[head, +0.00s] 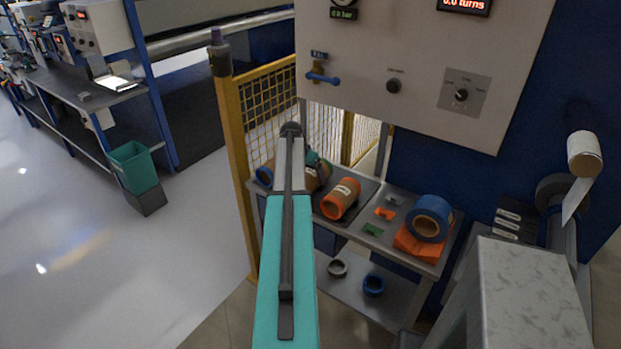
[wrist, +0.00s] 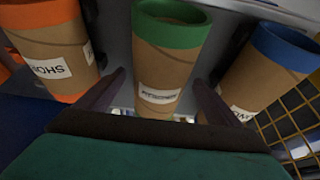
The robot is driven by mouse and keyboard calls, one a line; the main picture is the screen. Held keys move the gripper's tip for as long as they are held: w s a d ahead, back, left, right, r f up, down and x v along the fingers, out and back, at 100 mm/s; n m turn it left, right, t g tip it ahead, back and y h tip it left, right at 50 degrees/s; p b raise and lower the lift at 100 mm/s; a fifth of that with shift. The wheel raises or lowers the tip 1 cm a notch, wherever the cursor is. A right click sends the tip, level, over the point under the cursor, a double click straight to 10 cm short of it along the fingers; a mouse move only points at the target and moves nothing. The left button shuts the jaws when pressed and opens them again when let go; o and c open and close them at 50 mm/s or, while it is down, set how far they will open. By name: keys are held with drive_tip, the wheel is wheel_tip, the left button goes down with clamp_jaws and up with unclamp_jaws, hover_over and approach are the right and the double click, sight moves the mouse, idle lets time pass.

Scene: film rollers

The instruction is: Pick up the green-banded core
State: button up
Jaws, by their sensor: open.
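The green-banded core (wrist: 165,60) is a brown tube with a green rim and a white label. In the wrist view it stands in the middle, between the two dark fingers of my gripper (wrist: 158,95). My gripper is open, one finger on each side of it; I cannot tell if either touches. In the head view my arm hides most of the core, and only a bit of green (head: 313,158) shows beside the arm. The fingertips are hidden there.
An orange-banded core (wrist: 55,50) is on the left and a blue-banded core (wrist: 268,65) on the right, both close to the fingers. The grey shelf (head: 408,245) also holds a blue roll (head: 430,217) and small clips. A yellow mesh fence (head: 270,100) stands behind.

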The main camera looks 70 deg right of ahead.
drive_tip(key=shift+d+f, duration=0.1)
drive_tip(key=shift+f, duration=0.2)
idle(0.4)
drive_tip(key=c, duration=1.3)
